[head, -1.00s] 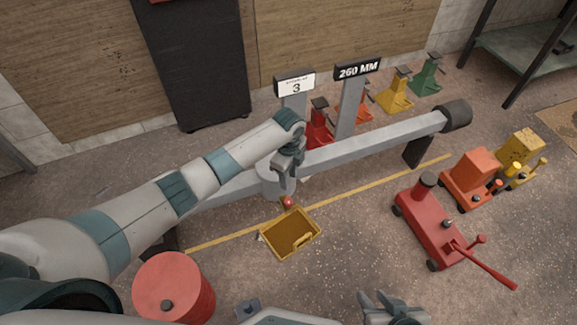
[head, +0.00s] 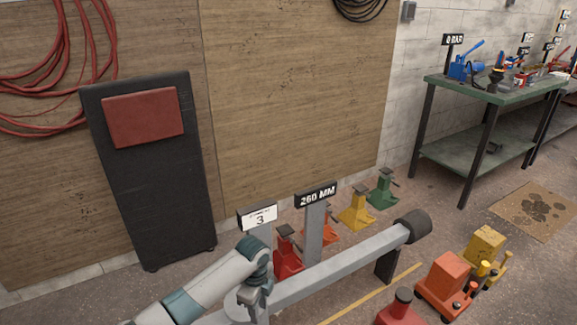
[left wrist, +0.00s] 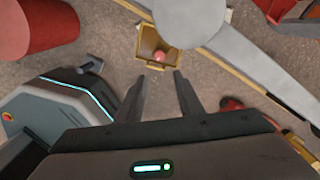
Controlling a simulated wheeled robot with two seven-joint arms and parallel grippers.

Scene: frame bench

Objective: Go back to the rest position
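My left arm comes in low from the left in the head view. Its gripper (head: 257,297) is in front of the long grey beam (head: 345,262), and its fingertips are hard to make out there. In the left wrist view the two dark fingers of my left gripper (left wrist: 160,73) are spread apart with nothing between them. Beyond the tips lies a yellow tray (left wrist: 146,42) on the floor, with a small round red thing (left wrist: 159,56) seen over it. I cannot tell if that red thing rests in the tray. My right gripper is not in view.
Red, orange, yellow (head: 356,212) and green (head: 383,188) stands line up behind the beam. Orange (head: 447,277) and yellow (head: 485,244) jacks stand right of it. A dark cabinet (head: 155,200) is at the wall, a green-topped bench (head: 500,88) at right. A red drum (left wrist: 40,22) shows in the wrist view.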

